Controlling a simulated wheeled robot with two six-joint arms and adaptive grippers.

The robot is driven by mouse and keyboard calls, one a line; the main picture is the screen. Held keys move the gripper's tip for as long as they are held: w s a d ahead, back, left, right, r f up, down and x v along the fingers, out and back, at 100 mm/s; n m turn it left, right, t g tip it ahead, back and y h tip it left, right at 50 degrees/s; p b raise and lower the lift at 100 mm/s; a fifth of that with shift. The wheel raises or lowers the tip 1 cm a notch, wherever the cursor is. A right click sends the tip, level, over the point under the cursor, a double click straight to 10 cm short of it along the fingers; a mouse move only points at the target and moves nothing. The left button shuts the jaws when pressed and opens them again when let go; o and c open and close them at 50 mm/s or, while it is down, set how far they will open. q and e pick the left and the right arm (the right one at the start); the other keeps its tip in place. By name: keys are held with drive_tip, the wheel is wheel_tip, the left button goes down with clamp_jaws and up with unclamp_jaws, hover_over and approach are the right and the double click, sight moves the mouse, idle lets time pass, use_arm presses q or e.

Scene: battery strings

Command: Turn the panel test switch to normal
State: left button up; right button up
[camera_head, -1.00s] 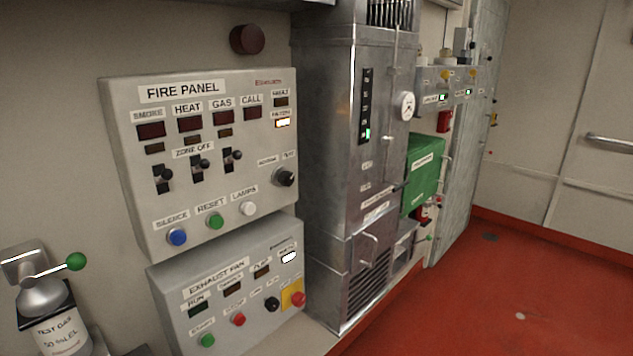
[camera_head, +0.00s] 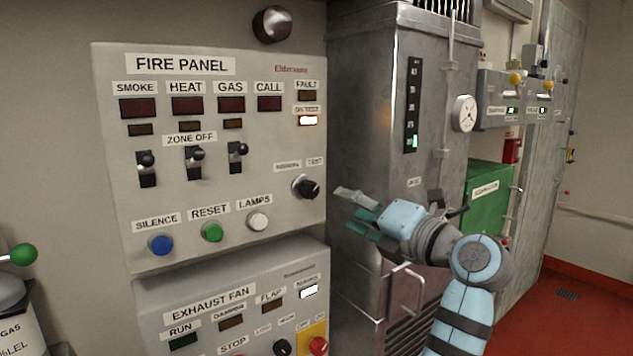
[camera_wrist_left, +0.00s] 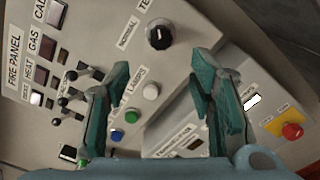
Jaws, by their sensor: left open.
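The panel test switch (camera_head: 308,189) is a black rotary knob on the right side of the grey fire panel (camera_head: 262,150), below small labels that read NORMAL and TEST. Its grip appears turned toward the TEST side. It also shows in the left wrist view (camera_wrist_left: 160,36), ahead of the fingers. My right gripper is not in view.
Zone-off toggles (camera_head: 194,160) and the silence, reset and lamps buttons (camera_head: 212,232) are left of the knob. The exhaust fan panel (camera_head: 220,275) is below. A metal cabinet (camera_head: 375,110) stands close behind my left gripper.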

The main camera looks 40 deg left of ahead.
sight(313, 191)
use_arm(q)
drive_tip(key=p+x, duration=0.1)
drive_tip(key=x, duration=0.5)
drive_tip(key=p+x, duration=0.1)
drive_tip(key=x, duration=0.5)
drive_tip(key=shift+w, duration=0.25)
drive_tip(key=shift+a, duration=0.5)
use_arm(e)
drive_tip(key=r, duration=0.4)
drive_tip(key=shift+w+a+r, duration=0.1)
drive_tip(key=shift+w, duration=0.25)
use_arm(q)
drive_tip(key=shift+d, duration=0.1)
drive_tip(key=shift+c, duration=0.7)
drive_tip(key=c, duration=1)
